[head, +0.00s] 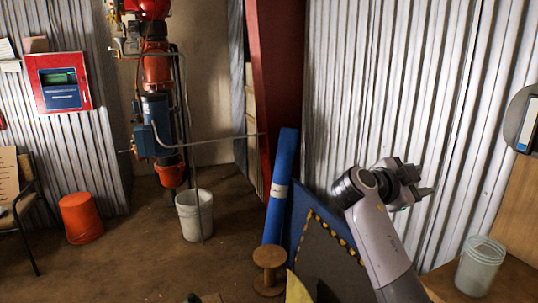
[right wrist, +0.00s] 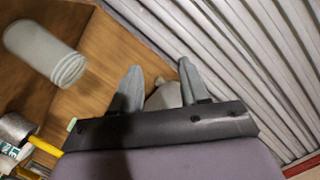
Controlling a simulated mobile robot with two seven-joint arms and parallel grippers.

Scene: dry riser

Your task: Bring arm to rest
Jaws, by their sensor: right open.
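My right arm rises from the bottom right of the head view. Its right gripper (head: 420,177) is raised in front of the corrugated metal wall and points to the right. In the right wrist view the two grey fingers of the gripper (right wrist: 158,66) stand apart, with nothing clearly held. A pale rounded shape (right wrist: 166,94) shows between the fingers; I cannot tell what it is. My left gripper does not show.
A translucent tub (head: 480,265) stands on a wooden surface (head: 515,280) at the lower right. A blue roll (head: 280,200), a dark mat (head: 325,255) and a wooden spool (head: 268,268) are left of my arm. A white bucket (head: 194,215) stands below the red riser pipe (head: 157,70).

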